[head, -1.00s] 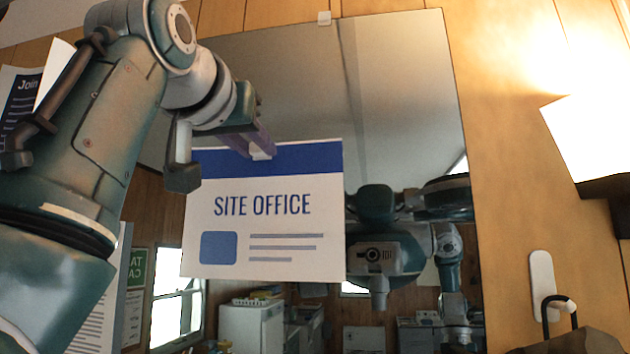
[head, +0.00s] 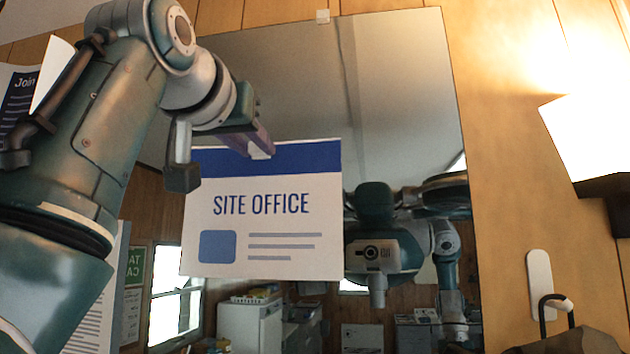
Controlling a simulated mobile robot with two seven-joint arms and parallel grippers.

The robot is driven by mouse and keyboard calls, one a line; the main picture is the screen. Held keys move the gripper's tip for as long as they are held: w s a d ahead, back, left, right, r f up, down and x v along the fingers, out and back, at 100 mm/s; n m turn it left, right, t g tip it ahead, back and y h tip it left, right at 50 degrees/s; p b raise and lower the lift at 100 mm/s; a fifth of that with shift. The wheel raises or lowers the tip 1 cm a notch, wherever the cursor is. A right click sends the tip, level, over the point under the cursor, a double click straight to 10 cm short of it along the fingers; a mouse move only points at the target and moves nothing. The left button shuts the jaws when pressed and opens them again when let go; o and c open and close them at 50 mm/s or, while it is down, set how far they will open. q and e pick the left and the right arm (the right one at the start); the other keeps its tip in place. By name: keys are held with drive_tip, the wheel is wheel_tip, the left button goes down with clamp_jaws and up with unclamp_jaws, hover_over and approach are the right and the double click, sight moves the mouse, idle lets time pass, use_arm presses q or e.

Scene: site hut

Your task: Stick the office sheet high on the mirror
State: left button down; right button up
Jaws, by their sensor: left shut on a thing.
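The office sheet (head: 264,225) is white with a blue top band and the words "SITE OFFICE". It hangs upright in front of the mirror (head: 405,100), left of its middle. My left gripper (head: 260,150) is shut on the sheet's top edge near its middle. I cannot tell whether the sheet touches the glass. The mirror is a tall pane on a wood-panelled wall, with a small white clip (head: 322,16) at its top edge. The glass above the sheet is bare. My right gripper is not clearly in view; the mirror reflects parts of my own body.
A lit wall lamp (head: 588,145) is at the right. Below it, a white hook (head: 541,290) holds a dark strap and bag (head: 570,338). Papers (head: 22,95) are on the wall at the far left, partly behind my left arm.

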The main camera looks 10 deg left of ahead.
idle(0.4)
use_arm(q)
drive_tip(key=c, duration=0.6)
unclamp_jaws()
